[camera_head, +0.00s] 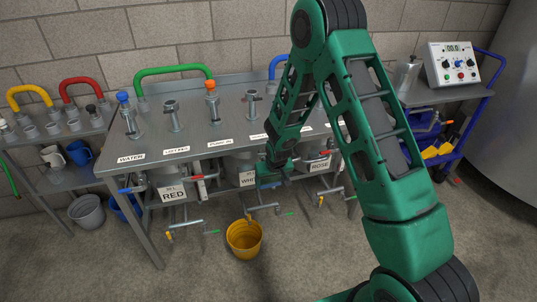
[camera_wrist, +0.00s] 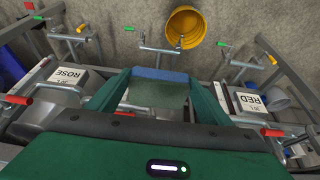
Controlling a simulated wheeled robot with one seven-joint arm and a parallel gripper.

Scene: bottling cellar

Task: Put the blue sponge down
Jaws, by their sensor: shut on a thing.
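My gripper (camera_head: 271,180) hangs low at the front of the grey metal bench (camera_head: 225,89), beside the WHITE label. The wrist view shows my gripper (camera_wrist: 158,88) from behind, with its green fingers either side of the blue sponge (camera_wrist: 160,74). The sponge shows a blue strip along its far edge and a dull grey-green face nearer the camera. My gripper is shut on it and holds it in the air.
A yellow bucket (camera_head: 244,242) stands on the floor before the bench. Valve handles and pipes stick out below the bench front, close around my gripper. Fittings stand on the bench top. A blue trolley (camera_head: 447,130) is at right, a small rack (camera_head: 63,135) at left. Front floor is clear.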

